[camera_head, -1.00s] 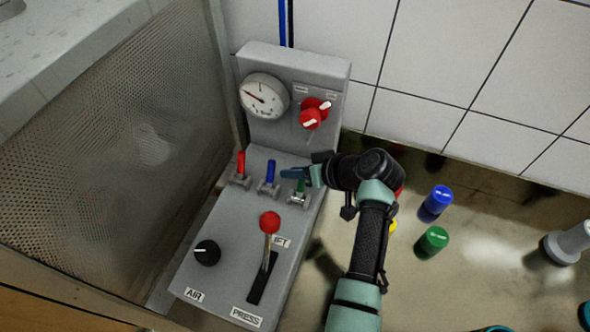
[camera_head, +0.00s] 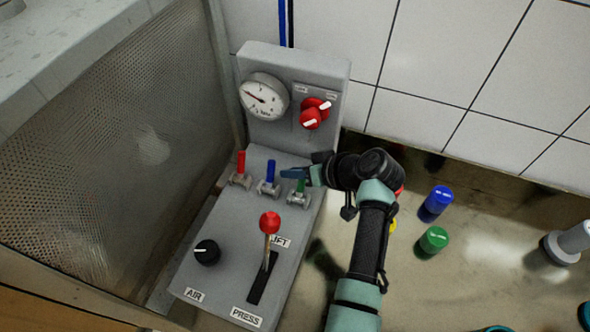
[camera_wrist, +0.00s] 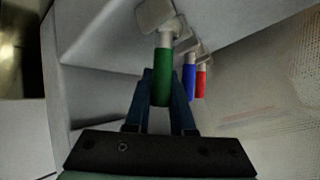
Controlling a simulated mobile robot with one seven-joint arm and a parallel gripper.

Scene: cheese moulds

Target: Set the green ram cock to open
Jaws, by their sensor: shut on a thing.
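The green ram cock (camera_head: 300,188) is the rightmost of three small cocks on the grey control panel. Its green lever (camera_wrist: 162,78) shows large in the wrist view, between the two blue fingers. My gripper (camera_head: 300,174) comes in from the right and is shut on this lever near its free end. In the head view my fingers partly cover the lever. The lever looks roughly upright from the panel, like the blue and red levers beside it.
The blue cock (camera_head: 270,175) and red cock (camera_head: 241,168) stand just left. Nearer are a red-knobbed press lever (camera_head: 269,224) and a black AIR knob (camera_head: 207,252). Blue (camera_head: 437,203) and green cylinders (camera_head: 433,241) stand right.

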